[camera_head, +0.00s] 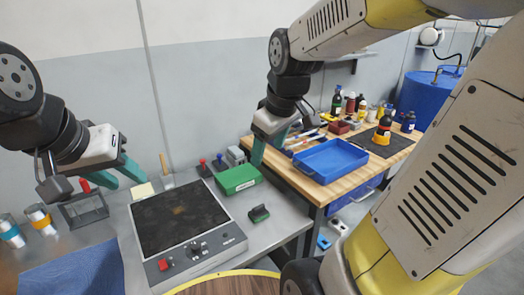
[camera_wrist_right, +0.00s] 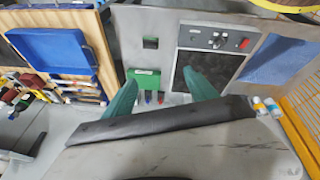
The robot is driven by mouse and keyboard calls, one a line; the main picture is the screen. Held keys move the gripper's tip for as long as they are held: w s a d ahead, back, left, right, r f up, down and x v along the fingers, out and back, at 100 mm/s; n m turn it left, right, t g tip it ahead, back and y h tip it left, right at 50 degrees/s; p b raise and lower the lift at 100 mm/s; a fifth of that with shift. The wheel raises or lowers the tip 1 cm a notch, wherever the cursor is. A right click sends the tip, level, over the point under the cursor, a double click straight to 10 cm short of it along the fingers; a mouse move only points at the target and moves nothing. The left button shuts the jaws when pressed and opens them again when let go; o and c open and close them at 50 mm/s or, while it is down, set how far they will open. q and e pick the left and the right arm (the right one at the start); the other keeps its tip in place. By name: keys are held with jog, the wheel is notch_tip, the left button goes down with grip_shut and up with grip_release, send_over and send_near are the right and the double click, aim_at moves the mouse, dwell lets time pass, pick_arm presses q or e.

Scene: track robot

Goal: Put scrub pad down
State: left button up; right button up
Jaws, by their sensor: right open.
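A small dark green block with a black top, which looks like the scrub pad (camera_head: 259,213), lies on the grey bench to the right of the hot plate. It also shows in the right wrist view (camera_wrist_right: 150,43), beyond the fingertips. My right gripper (camera_head: 266,152) is open and empty, raised above the bench near the green box. In the right wrist view its teal fingers (camera_wrist_right: 158,78) stand wide apart with nothing between them. My left gripper (camera_head: 122,180) hangs at the left with its teal fingers apart.
A black-topped hot plate (camera_head: 180,214) fills the bench middle. A green box (camera_head: 238,179) stands behind the pad. A blue tray (camera_head: 330,159) sits on the wooden table at right. A blue cloth (camera_head: 74,269) lies front left.

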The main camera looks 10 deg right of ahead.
jog(key=s+a+r+m+t+y, duration=0.1)
jog(key=s+r+m+t, duration=0.1)
jog(key=s+m, duration=0.4)
jog(key=s+r, duration=0.1)
jog(key=s, duration=0.2)
jog(key=shift+a+m, duration=0.2)
jog(key=shift+m, duration=0.1)
jog(key=shift+r, duration=0.1)
dwell(0.5)
jog(key=o, duration=0.3)
jog(key=shift+o, duration=1)
jog(key=shift+w, duration=0.35)
jog(key=n+g+h, duration=0.2)
jog(key=n+g, duration=0.1)
jog(key=g, duration=0.3)
send_over(259, 207)
notch_tip(259, 207, down, 29)
jog(key=shift+f, duration=4.2)
